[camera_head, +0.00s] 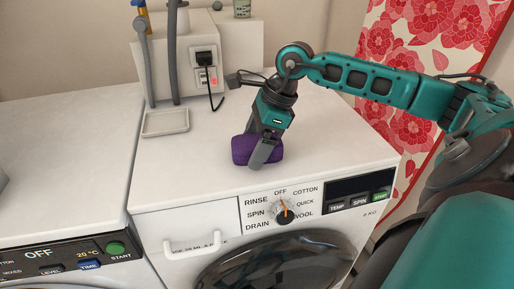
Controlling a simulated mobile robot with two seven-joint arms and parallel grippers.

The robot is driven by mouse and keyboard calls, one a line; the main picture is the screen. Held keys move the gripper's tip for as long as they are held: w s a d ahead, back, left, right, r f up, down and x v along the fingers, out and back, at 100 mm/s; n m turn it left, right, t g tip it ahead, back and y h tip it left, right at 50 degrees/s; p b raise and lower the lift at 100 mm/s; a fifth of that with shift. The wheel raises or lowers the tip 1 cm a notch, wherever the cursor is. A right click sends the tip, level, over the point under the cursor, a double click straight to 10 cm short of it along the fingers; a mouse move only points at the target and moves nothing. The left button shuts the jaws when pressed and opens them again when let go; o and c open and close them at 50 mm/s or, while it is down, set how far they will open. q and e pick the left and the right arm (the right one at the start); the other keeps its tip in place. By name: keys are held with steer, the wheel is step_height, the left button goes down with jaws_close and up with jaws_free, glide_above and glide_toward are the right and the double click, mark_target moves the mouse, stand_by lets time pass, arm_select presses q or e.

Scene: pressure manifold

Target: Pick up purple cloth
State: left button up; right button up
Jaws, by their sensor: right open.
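The purple cloth (241,150) is a folded, rounded bundle on top of the right washing machine, near its front edge. My right gripper (262,157) points down over the cloth, with one grey finger in front of it. The other finger is largely hidden, and part of the cloth is behind the gripper. The jaws are open around or beside the cloth; I cannot tell whether they touch it. My left gripper is not in view.
The right washing machine (185,181) has a free white top around the cloth. A shallow tray (166,122) lies behind left. A white box with a socket and black plug (204,60) and grey pipes stand at the back. Another machine (60,130) stands left.

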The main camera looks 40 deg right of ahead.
mark_target(254, 140)
arm_select(q)
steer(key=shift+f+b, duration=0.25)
steer(key=shift+b, duration=0.05)
arm_select(e)
steer(key=shift+f, duration=0.25)
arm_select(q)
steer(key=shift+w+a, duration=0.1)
arm_select(e)
steer(key=c, duration=1)
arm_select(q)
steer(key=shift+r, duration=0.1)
arm_select(e)
steer(key=shift+r, duration=0.1)
steer(key=shift+c, duration=0.2)
steer(key=shift+r+p, duration=0.35)
steer(key=shift+p, duration=0.1)
step_height(254, 140, up, 8)
steer(key=shift+w+f+p, duration=0.1)
steer(key=shift+f+p, duration=0.15)
steer(key=shift+p, duration=0.45)
arm_select(q)
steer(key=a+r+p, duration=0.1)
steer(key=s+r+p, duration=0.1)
steer(key=p, duration=0.1)
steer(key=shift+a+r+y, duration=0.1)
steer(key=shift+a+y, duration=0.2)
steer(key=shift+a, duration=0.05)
arm_select(e)
step_height(254, 140, up, 12)
